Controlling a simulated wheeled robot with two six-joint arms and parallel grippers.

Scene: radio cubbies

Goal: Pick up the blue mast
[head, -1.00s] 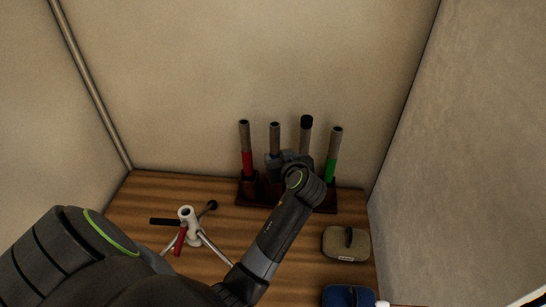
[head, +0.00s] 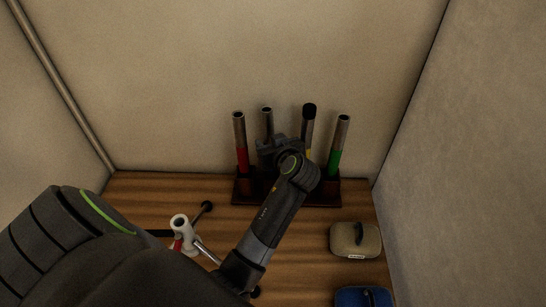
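Several upright masts stand in a dark reddish-brown rack (head: 325,198) at the back of the wooden surface. The second mast from the left (head: 267,122) shows only its grey upper tube; its lower part, where the blue was glimpsed earlier, is hidden behind my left gripper. My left gripper (head: 273,149) is at this mast, around its middle height, with my wrist in front of it. The fingers are dark and partly covered, so I cannot tell whether they are closed on the mast. My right gripper is not in view.
A red mast (head: 242,158) stands just left, a black-capped mast with yellow (head: 309,125) and a green mast (head: 336,160) to the right. A white tripod (head: 180,224) lies partly behind my arm. A beige case (head: 355,240) and a blue case (head: 362,298) sit at right. Walls enclose the surface.

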